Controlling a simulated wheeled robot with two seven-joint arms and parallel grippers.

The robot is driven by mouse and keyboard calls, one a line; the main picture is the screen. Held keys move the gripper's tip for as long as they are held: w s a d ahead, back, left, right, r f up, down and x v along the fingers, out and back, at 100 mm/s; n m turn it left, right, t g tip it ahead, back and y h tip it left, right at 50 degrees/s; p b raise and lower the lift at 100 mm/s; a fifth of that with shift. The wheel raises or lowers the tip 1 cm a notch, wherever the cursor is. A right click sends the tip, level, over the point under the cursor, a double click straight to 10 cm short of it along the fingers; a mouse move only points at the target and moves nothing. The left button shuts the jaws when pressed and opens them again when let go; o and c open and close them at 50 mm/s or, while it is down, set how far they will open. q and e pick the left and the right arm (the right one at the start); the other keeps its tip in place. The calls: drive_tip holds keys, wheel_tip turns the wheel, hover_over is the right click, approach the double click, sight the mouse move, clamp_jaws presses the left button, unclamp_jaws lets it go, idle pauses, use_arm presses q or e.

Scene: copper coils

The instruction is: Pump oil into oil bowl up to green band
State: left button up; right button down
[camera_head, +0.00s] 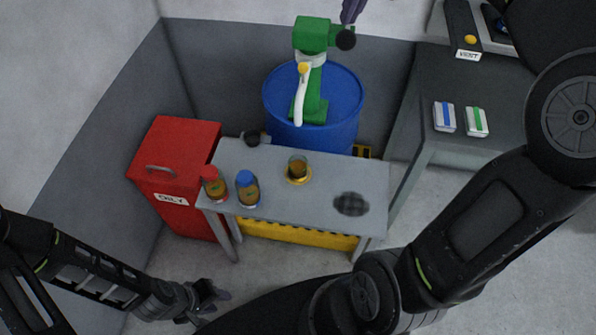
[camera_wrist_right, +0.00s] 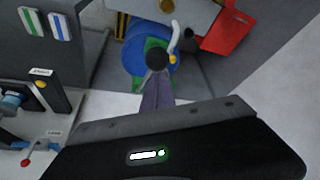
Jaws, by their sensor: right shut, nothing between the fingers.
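A green oil pump (camera_head: 312,75) stands on a blue drum (camera_head: 345,100). A white curved spout (camera_head: 301,98) hangs from its front toward the table. The amber oil bowl (camera_head: 298,170) stands on the grey table in front of the drum; I cannot make out its green band or oil level. My right gripper (camera_head: 350,12) is shut and empty, its purple fingertips at the pump's black knob (camera_head: 346,40). In the right wrist view the fingers (camera_wrist_right: 158,92) point at that knob (camera_wrist_right: 157,57). My left gripper (camera_head: 205,298) looks open and empty, low in front of the table.
A red bottle (camera_head: 214,185) and a blue-capped bottle (camera_head: 247,189) stand on the table (camera_head: 325,195), with a dark round patch (camera_head: 351,204) at its right. A red bin (camera_head: 170,160) stands left. A grey bench (camera_head: 480,85) at right carries two small boxes.

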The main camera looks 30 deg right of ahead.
drive_tip(key=shift+f+b, duration=1.1)
drive_tip(key=shift+f, duration=0.4)
wheel_tip(320, 180, down, 8)
drive_tip(key=s+a+b, duration=0.1)
drive_tip(key=b, duration=0.6)
drive_tip(key=shift+s+a+b, duration=0.2)
drive_tip(key=shift+s+b, duration=0.1)
drive_tip(key=shift+s, duration=0.05)
drive_tip(key=shift+f, duration=0.1)
